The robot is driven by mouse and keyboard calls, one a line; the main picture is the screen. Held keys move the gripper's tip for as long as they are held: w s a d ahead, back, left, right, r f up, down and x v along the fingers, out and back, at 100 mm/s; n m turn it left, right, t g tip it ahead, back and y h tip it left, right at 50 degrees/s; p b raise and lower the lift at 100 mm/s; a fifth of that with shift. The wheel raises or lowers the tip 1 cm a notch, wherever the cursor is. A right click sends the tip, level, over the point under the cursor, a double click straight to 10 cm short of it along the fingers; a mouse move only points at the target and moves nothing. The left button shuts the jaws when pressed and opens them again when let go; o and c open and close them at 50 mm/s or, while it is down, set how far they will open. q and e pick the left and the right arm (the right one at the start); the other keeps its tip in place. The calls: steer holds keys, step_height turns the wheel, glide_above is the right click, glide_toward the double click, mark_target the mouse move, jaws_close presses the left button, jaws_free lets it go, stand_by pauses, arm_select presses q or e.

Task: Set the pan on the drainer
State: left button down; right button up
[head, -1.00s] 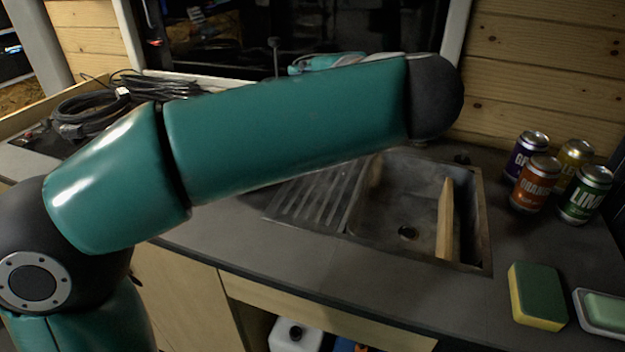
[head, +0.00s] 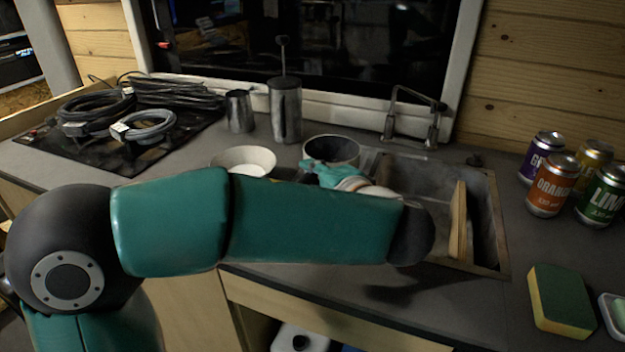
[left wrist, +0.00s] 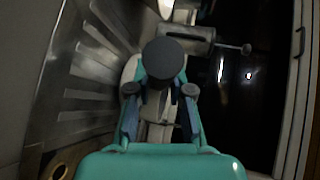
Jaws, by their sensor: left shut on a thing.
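My left gripper (head: 322,174) shows partly behind my own arm. In the left wrist view its fingers (left wrist: 160,95) are closed around a dark, round-ended piece, which looks like the pan's handle. The round pan (head: 332,150), with a dark inside and pale rim, stands out just beyond the gripper. The drainer is mostly hidden by my arm in the head view. Its ribbed steel surface (left wrist: 92,65) shows in the left wrist view, left of the fingers. I cannot tell whether the pan touches it. My right gripper is not in view.
A white bowl (head: 244,160) is left of the pan. A metal jug (head: 240,112) and a tall plunger pot (head: 286,110) stand behind. The sink (head: 487,215), with a wooden board (head: 458,220) in it, and a tap (head: 412,118) are right.

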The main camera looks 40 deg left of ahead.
arm_select(q)
steer(key=shift+f, duration=0.2)
steer(key=c, duration=1.1)
jaws_free()
steer(key=shift+f, duration=0.1)
steer(key=shift+o, duration=0.2)
steer(key=v, duration=1.2)
steer(key=shift+s, duration=0.1)
